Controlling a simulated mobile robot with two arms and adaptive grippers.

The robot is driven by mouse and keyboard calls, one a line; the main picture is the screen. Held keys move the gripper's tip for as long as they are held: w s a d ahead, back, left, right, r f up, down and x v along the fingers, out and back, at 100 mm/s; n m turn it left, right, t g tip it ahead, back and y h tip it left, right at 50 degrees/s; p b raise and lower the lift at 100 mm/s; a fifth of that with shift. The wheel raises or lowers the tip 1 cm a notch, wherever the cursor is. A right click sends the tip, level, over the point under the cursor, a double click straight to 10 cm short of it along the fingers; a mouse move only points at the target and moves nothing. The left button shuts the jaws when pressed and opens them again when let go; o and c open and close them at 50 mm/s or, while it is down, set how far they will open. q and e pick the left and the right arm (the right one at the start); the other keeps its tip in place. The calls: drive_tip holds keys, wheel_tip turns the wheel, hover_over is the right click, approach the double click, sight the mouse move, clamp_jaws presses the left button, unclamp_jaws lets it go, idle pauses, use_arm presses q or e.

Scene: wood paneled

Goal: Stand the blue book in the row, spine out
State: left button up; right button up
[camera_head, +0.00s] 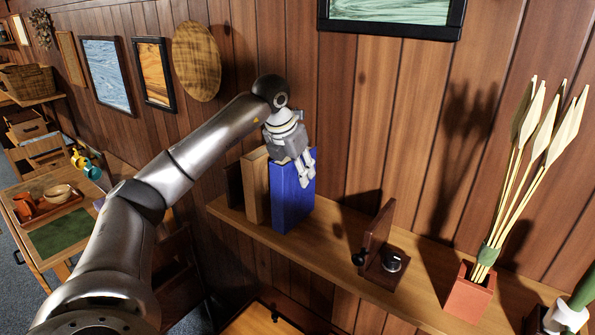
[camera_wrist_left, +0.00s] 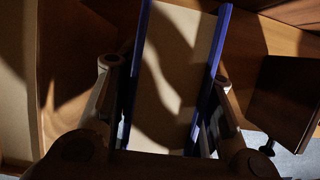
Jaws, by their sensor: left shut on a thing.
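The blue book (camera_head: 291,199) stands upright on the wooden wall shelf (camera_head: 334,236), at the right end of a short row. It is beside a tan book (camera_head: 255,188), with a dark piece (camera_head: 234,186) further left. My left gripper (camera_head: 305,170) reaches down over the blue book's top and is shut on it. In the left wrist view, the blue book (camera_wrist_left: 216,70) shows its pale page block between two blue covers, with a finger on each side. My right gripper is in neither view.
Further right is a terracotta pot (camera_head: 469,295) with tall pale stems. The panelled wall rises directly behind the shelf.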

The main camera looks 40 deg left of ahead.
use_arm(q)
drive_tip(key=shift+s+f, duration=0.15)
drive_tip(key=shift+f, duration=0.5)
drive_tip(key=o, duration=1.2)
drive_tip(key=shift+o, duration=0.2)
drive_tip(key=b+v, duration=0.1)
drive_tip(key=v, duration=1.1)
drive_tip(key=shift+b, duration=0.4)
